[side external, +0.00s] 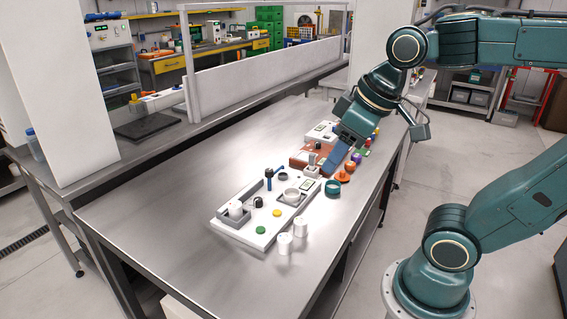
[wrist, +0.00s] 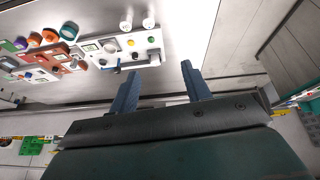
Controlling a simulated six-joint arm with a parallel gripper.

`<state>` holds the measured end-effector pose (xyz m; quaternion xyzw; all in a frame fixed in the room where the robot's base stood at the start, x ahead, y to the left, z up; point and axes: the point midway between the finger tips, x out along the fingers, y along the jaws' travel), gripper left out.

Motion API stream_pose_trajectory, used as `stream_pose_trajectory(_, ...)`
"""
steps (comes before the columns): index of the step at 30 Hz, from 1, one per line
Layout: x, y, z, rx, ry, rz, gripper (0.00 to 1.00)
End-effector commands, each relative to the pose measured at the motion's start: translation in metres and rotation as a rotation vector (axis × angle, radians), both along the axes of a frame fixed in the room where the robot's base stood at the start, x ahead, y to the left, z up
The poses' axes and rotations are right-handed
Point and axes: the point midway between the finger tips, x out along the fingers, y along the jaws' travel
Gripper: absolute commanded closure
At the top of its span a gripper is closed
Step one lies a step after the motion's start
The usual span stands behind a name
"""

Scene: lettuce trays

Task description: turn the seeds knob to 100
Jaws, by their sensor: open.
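A white control panel (side external: 234,236) lies on the steel table, with a small black knob (side external: 258,202), a yellow button (side external: 277,212), a green button (side external: 261,229) and a small display. The same panel shows in the wrist view (wrist: 150,58). I cannot read any label, so I cannot tell which knob is the seeds knob. My gripper (side external: 336,162) hangs over the table near a red-brown panel (side external: 299,158), behind and right of the white panel. In the wrist view my gripper (wrist: 160,88) has its two blue fingers wide apart, with nothing between them.
Two white cups (side external: 292,236) stand before the white panel. A teal ring (side external: 332,188) and an orange knob-like piece (side external: 344,175) lie to its right. The table's left and front areas are clear. A low white barrier (side external: 255,80) runs along the back.

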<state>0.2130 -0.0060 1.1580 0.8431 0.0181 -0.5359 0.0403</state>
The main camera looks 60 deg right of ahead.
Motion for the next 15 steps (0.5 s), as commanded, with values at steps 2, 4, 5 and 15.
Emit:
stream_pose_trajectory(2,0.015,-0.004,0.003,-0.016,0.025,0.024,0.52)
stream_pose_trajectory(4,0.028,-0.007,0.005,-0.031,0.044,0.051,0.52)
stream_pose_trajectory(5,0.034,-0.008,0.006,-0.038,0.052,0.062,0.52)
stream_pose_trajectory(15,0.102,-0.029,0.002,-0.096,0.148,0.196,0.52)
